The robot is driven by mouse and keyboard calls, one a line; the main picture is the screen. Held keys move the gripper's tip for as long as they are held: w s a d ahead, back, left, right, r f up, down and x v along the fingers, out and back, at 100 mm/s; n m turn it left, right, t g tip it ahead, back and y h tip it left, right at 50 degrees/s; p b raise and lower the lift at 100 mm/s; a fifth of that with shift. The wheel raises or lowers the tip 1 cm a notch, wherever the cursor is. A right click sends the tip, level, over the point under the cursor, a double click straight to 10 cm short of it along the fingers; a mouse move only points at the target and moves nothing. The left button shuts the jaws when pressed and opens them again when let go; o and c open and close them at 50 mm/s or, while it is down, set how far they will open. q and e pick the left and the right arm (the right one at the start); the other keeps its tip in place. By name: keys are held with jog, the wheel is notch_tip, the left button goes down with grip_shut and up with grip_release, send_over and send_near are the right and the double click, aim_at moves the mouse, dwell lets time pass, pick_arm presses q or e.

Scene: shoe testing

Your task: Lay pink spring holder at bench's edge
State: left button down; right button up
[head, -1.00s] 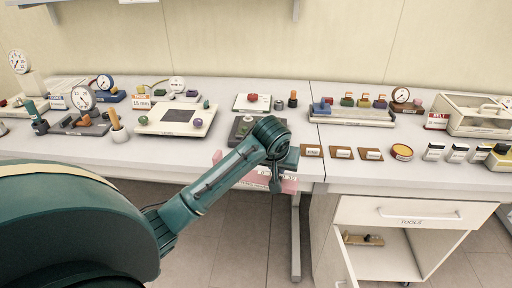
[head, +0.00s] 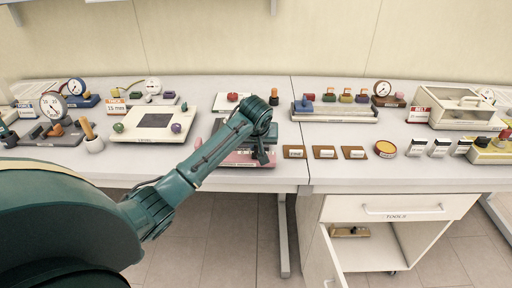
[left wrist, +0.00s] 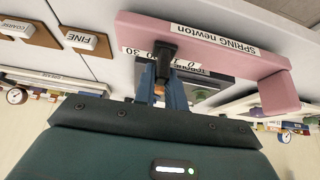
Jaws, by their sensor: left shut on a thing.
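The pink spring holder (head: 238,158) is at the front part of the bench (head: 205,177), left of the small labelled blocks, partly hidden behind my left arm and gripper. In the left wrist view the holder (left wrist: 200,40) is a long pink bar with a "SPRING newton" label, a white number scale and a block at one end. My left gripper (head: 262,158) is shut on it; the fingers (left wrist: 160,88) close on a dark part at the scale. I cannot tell whether the holder touches the bench top. My right gripper is out of view.
Brown plates with labelled blocks (head: 325,152) lie just right of the holder. A dark device (head: 218,127) stands behind it. A white board (head: 153,122) is at the left. The tools cabinet (head: 395,208) below has its door open. The bench front strip left of the holder is clear.

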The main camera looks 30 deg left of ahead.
pick_arm(q)
jog(key=shift+f, duration=0.65)
jog(key=c, duration=1.5)
grip_release()
jog(key=shift+f, duration=0.15)
jog(key=shift+o, duration=0.2)
